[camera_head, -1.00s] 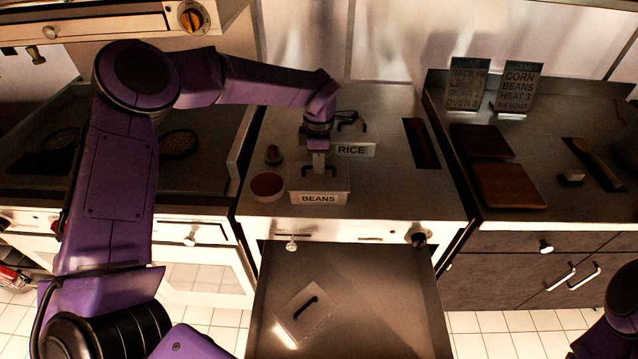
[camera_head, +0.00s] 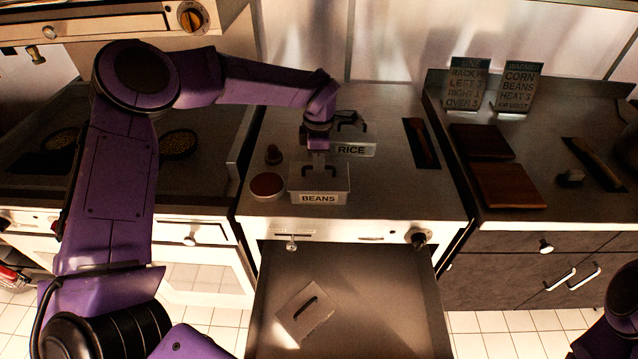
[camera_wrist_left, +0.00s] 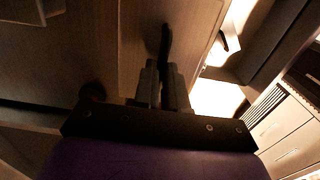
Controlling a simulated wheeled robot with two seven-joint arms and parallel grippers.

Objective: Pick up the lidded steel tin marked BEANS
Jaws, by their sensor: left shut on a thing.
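The steel tin marked BEANS (camera_head: 334,185) stands on the steel counter, its label facing me. My left gripper (camera_head: 318,172) comes down over it from above and is shut on the dark handle at the top of the tin. The fingers hide much of the handle in the head view. In the left wrist view, the two fingers (camera_wrist_left: 163,85) are close together at the dark handle (camera_wrist_left: 166,42). I cannot tell whether the tin has any gap beneath it. My right gripper is out of view; only part of that arm shows at the lower right.
The RICE tin (camera_head: 355,151) stands just behind. Below, an open drawer (camera_head: 390,300) holds a flat plate with a handle (camera_head: 304,313). Wooden boards (camera_head: 507,187) lie right.

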